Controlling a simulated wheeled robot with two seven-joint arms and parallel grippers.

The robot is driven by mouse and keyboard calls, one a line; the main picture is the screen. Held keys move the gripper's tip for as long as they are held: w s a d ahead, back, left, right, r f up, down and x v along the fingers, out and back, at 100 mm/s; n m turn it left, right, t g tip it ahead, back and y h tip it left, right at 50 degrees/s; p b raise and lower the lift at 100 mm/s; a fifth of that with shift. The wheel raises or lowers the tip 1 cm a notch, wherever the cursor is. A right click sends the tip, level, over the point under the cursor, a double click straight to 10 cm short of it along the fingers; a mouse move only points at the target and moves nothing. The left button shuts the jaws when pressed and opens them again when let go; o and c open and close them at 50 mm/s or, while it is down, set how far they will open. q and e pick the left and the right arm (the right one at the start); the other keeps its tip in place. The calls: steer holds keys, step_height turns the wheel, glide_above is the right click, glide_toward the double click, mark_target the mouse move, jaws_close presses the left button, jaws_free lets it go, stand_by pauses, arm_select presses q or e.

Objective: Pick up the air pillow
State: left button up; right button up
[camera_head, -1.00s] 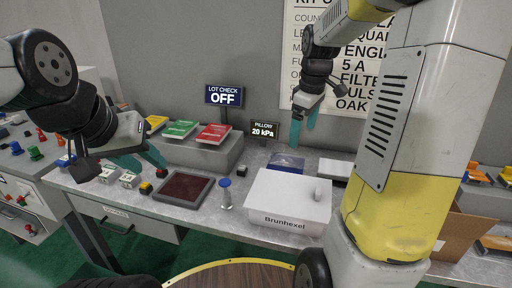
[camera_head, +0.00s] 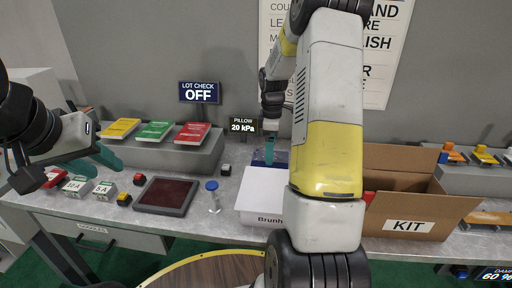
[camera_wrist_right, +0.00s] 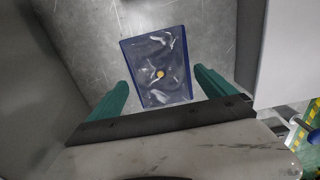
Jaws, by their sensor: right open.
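In the head view the pillow (camera_head: 263,161) shows as a blue patch beside the white Brunhexel box, partly hidden by my right arm. My right gripper (camera_wrist_right: 160,96) is open, its teal fingers on either side of the pillow's near end; I cannot tell whether they touch it. In the head view the right gripper (camera_head: 270,153) points down at the pillow. My left gripper (camera_head: 95,162) is open and empty at the left.
The white Brunhexel box (camera_head: 262,190) stands close in front of the pillow. An open KIT carton (camera_head: 408,226) is at the right. A dark red pad (camera_head: 166,195), a blue-topped post (camera_head: 213,196) and a raised grey block (camera_head: 168,155) with booklets stand to the left.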

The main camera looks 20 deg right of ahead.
steer(key=shift+f, duration=0.25)
steer(key=shift+r, duration=0.1)
steer(key=c, duration=1.4)
